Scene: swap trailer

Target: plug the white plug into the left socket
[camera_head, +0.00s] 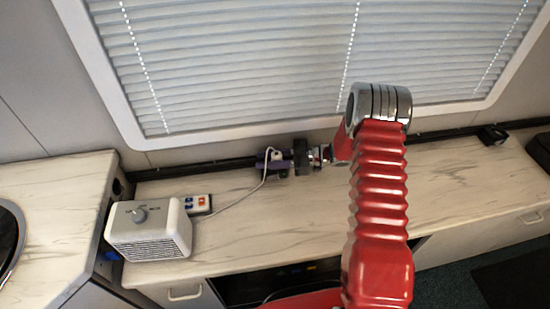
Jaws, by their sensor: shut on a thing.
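My gripper (268,162), with dark and purple parts, reaches left over the back of the counter, near the wall below the window. It is shut on the small white plug (277,154), which is partly covered by the fingers. A thin white cord (248,194) runs from the plug down to the left, towards the white box. A small white socket block (210,203) lies on the counter beside the box.
A white box with a knob and grille (150,231) stands just left of the socket block. A higher counter (55,190) with a round basin is at the left. A small black object (492,135) lies at the back right. The middle of the marbled counter (310,215) is clear.

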